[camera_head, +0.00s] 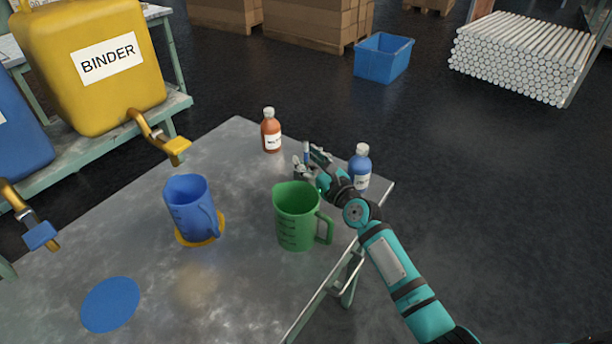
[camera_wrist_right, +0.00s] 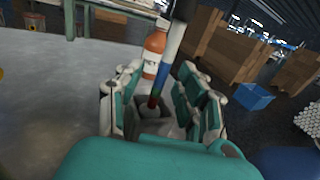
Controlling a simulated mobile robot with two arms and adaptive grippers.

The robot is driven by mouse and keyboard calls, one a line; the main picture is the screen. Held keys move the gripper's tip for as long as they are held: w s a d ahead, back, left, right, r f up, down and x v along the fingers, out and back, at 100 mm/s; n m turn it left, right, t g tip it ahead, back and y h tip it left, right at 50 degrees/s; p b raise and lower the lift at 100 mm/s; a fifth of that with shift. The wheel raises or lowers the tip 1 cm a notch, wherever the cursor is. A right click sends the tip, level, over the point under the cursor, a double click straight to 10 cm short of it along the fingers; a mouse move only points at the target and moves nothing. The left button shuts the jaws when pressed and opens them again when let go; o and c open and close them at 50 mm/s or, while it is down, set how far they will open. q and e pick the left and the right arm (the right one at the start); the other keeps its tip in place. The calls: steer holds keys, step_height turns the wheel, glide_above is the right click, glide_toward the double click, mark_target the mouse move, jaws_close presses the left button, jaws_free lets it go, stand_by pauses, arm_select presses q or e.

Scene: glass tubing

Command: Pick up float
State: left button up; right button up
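The float appears to be the slim rod (camera_wrist_right: 174,48) with white, blue, green and dark red bands in the right wrist view. It runs down between the fingers of my right gripper (camera_wrist_right: 165,90). The fingers stand apart, with a gap on the left side of the rod; contact on the right side is unclear. In the head view, the rod's blue and white upper part (camera_head: 306,149) stands upright at my right gripper (camera_head: 312,165), above the table behind the green jug. Its lower end is hidden there. My left gripper is not in view.
On the metal table (camera_head: 130,235) stand a green jug (camera_head: 296,220), a blue jug (camera_head: 188,205) on a yellow disc, a red-brown bottle (camera_head: 270,132) and a blue bottle (camera_head: 360,165) close beside my right arm. A blue disc (camera_head: 110,304) lies front left.

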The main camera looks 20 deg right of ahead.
steer(key=shift+w+a, duration=0.1)
steer(key=shift+w, duration=0.45)
jaws_close()
